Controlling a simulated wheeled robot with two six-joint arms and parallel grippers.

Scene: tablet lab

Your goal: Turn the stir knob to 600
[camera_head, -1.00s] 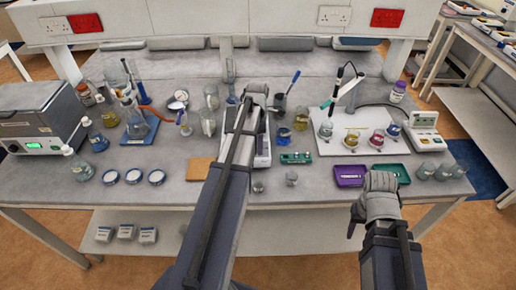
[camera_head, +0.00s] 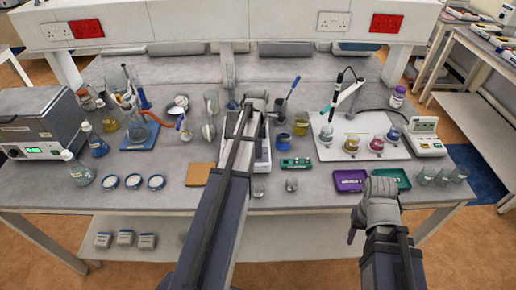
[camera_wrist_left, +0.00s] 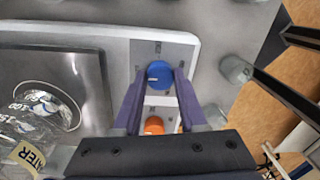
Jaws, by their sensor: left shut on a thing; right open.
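The white stirrer hotplate (camera_head: 264,152) stands mid-bench in the head view, largely hidden behind my left arm. In the left wrist view its panel carries a blue knob (camera_wrist_left: 160,72) with a pale pointer mark and an orange knob (camera_wrist_left: 154,125). My left gripper (camera_wrist_left: 157,80) is shut on the blue knob, with one finger on each side. The head view hides its fingertips behind the wrist. I cannot read the dial numbers or any display. My right gripper (camera_head: 353,231) is open at the front edge of the bench, away from the hotplate.
A glass vessel (camera_wrist_left: 42,112) lies close to the left gripper in the wrist view. A green rack (camera_head: 296,163) and small beakers are right of the hotplate. Purple (camera_head: 349,181) and green (camera_head: 391,178) trays lie near my right gripper. A brown board (camera_head: 198,174) lies to the left.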

